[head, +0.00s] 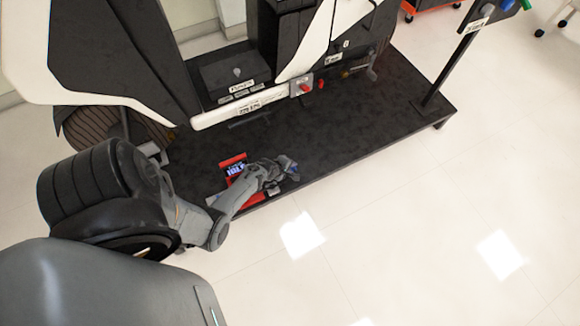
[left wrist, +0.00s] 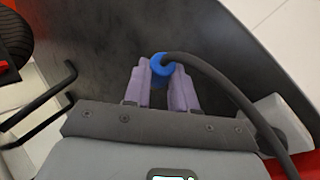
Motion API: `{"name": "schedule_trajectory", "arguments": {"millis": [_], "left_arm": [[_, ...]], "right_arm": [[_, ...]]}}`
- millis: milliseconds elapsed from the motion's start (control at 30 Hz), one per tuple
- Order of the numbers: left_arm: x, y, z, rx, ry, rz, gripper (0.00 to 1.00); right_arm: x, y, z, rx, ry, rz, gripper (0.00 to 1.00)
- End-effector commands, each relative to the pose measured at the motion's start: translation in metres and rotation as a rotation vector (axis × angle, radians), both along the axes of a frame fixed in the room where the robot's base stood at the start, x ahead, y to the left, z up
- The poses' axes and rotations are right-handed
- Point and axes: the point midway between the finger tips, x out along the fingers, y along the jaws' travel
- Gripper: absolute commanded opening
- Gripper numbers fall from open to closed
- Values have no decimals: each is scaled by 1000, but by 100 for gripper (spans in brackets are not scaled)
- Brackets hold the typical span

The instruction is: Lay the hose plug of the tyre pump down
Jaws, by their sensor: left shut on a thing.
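The tyre pump (head: 236,163) is a red unit with a small lit display, standing on the black platform near its front edge. My left gripper (head: 291,169) is just right of the pump, low over the platform. In the left wrist view my left gripper (left wrist: 161,80) has its pale purple fingers closed on the blue hose plug (left wrist: 161,62). The black hose (left wrist: 226,84) runs from the plug in a curve to the lower right. I cannot tell whether the plug touches the platform. My right gripper is in neither view.
The black platform (head: 340,130) carries a white and black vehicle body (head: 160,50) behind the pump. A dark post (head: 447,75) stands at its right end. The platform right of my gripper is clear. Pale floor tiles (head: 400,220) lie in front.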

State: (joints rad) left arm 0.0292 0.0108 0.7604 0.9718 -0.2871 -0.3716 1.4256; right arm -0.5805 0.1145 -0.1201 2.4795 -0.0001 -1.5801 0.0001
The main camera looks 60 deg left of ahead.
Motion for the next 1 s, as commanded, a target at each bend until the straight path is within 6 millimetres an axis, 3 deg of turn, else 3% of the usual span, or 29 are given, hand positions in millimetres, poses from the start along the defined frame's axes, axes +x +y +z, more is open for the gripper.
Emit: {"name": "schedule_trajectory", "arguments": {"millis": [467, 500, 667, 1000], "left_arm": [[0, 0, -4, 0, -1, 0, 0], [0, 0, -4, 0, -1, 0, 29], [0, 0, -4, 0, 0, 0, 53], [-1, 0, -3, 0, 0, 0, 55]], "right_arm": [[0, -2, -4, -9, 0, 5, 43], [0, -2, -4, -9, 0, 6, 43], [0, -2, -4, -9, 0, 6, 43], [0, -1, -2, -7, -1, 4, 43]]}}
